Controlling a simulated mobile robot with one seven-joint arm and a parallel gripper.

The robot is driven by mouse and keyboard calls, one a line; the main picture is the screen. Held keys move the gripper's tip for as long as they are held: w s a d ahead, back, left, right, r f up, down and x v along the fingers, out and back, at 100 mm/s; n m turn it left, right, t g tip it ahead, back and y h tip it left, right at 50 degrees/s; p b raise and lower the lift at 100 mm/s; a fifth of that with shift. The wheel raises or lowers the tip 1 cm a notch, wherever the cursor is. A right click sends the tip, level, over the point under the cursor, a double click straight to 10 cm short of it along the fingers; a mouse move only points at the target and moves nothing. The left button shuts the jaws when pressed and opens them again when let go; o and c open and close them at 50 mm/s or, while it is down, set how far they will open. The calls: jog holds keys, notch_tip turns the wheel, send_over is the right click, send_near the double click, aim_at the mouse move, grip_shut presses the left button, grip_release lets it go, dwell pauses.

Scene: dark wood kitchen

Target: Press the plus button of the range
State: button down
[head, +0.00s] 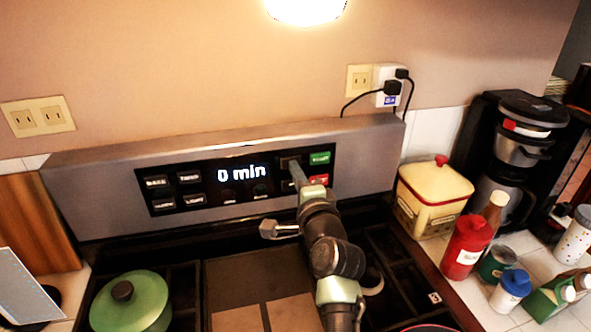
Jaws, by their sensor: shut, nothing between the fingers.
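The range's steel back panel (120,160) carries a black control area with a display (242,173) reading "0 min". Rows of small black buttons lie left of the display. A green button (320,158) and a red button (319,180) are at its right end. My gripper (294,168) is at the panel, between the display and these coloured buttons, with its fingers shut and empty. It covers part of the small buttons there, and I cannot make out a plus sign. I cannot tell whether the fingertips touch the panel.
A green lidded pot (133,303) stands on the stove at lower left. A yellow canister with red knob (436,190), a red bottle (467,248) and a coffee maker (512,150) stand on the right counter. Plugs and cords (388,88) are on the wall above.

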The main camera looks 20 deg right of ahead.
jog(key=shift+w, duration=0.25)
jog(key=shift+w, duration=0.1)
